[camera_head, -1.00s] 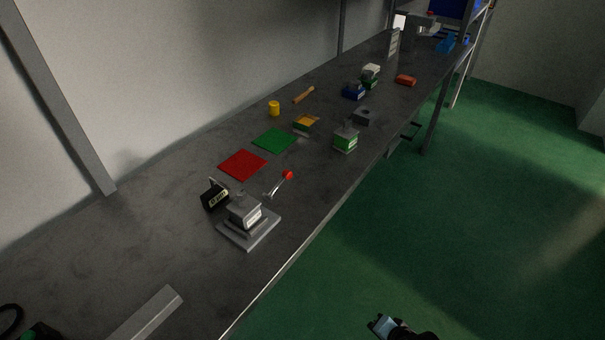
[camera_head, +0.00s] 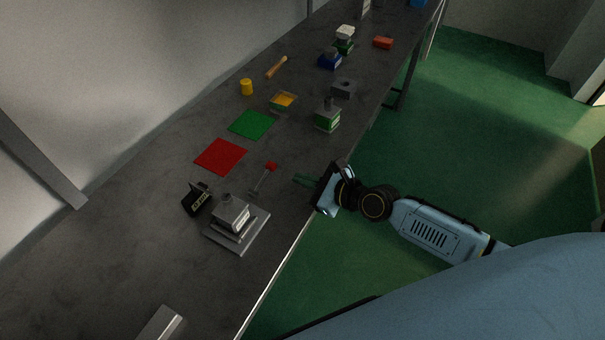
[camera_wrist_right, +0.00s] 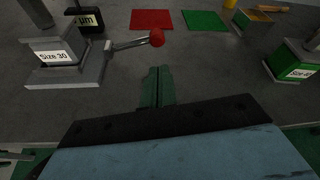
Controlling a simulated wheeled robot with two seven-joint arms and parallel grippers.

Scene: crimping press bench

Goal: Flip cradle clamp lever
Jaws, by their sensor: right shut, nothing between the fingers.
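The cradle (camera_head: 238,232) is a grey block on a flat plate near the bench's front edge, and it also shows in the right wrist view (camera_wrist_right: 66,62), labelled "Size 30". Its clamp lever (camera_head: 262,181) is a thin metal rod with a red knob (camera_head: 271,166), slanting up beside the block. In the right wrist view the lever (camera_wrist_right: 130,43) points right, with its red knob (camera_wrist_right: 157,38) at the end. My right gripper (camera_head: 296,179) is shut and empty, right of the knob and apart from it. Its green fingers (camera_wrist_right: 158,86) point toward the bench. My left gripper is out of view.
A black labelled block (camera_head: 196,199) stands left of the cradle. Red (camera_head: 220,156) and green (camera_head: 252,124) mats lie behind. A green "Size 40" block (camera_head: 327,116) stands farther along the bench. Bare bench lies between the red knob and that block.

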